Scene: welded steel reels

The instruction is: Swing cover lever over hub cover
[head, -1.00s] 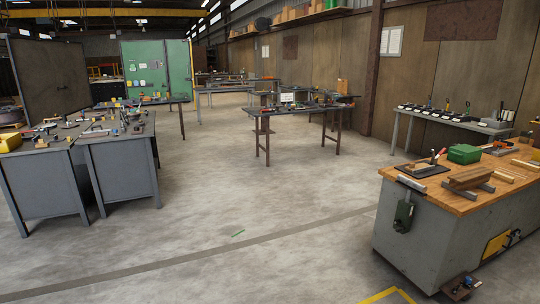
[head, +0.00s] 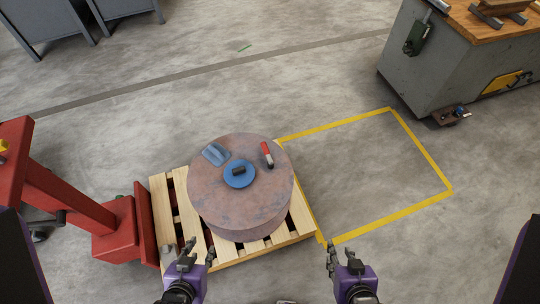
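A large rusty steel reel (head: 240,215) lies flat on a wooden pallet in the head view. On its top, at the middle, is a round blue disc (head: 240,181) with a dark block on it, which looks like the hub cover. A red-handled lever (head: 266,151) lies to its upper right, apart from the disc and not across it. A blue-grey plate (head: 215,154) lies to its upper left. My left gripper (head: 194,251) is open and empty in front of the reel's lower left. My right gripper (head: 347,254) is open and empty, right of the pallet.
The pallet (head: 292,238) sits by a red lifting device (head: 115,230) at left. A yellow floor outline (head: 420,149) to the right encloses bare floor. A grey workbench (head: 440,60) stands at the upper right, with a small brown item (head: 448,117) at its foot.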

